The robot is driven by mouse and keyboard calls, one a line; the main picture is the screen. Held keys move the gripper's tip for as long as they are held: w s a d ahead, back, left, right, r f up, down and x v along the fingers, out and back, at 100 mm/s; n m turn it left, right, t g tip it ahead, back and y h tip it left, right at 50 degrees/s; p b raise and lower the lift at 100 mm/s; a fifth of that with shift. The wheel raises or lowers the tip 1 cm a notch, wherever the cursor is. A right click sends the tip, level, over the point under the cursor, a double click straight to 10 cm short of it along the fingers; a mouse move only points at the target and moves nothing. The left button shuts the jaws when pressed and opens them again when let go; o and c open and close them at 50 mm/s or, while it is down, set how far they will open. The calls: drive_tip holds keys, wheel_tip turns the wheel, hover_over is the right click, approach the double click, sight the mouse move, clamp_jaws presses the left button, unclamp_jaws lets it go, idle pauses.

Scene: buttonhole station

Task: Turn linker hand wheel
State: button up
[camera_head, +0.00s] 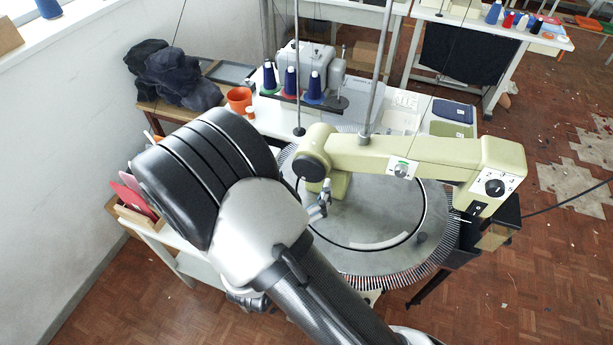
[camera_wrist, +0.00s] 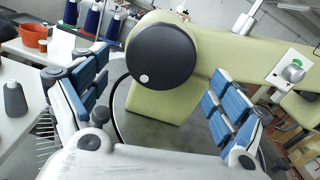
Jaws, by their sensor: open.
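The linker (camera_head: 420,153) is a pale green machine with a long arm over a round grey plate ringed with points. Its hand wheel (camera_wrist: 162,63) is a black disc with a small white dot, facing me in the wrist view. In the head view the hand wheel (camera_head: 311,167) is at the left end of the linker arm. My gripper (camera_wrist: 155,105) is open, with blue-padded fingers to the left and right of the wheel and apart from it. In the head view only part of my gripper (camera_head: 318,204) shows, beside the wheel; my arm hides the rest.
Blue thread cones (camera_head: 291,82), an orange pot (camera_head: 239,99) and a grey machine (camera_head: 309,68) stand on the table behind. Metal poles (camera_head: 373,70) rise by the linker arm. A dark knob (camera_head: 495,187) is at its right end. Open floor lies right.

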sight(309, 169)
drive_tip(key=shift+x, duration=1.4)
drive_tip(key=shift+c, duration=0.3)
drive_tip(key=c, duration=1)
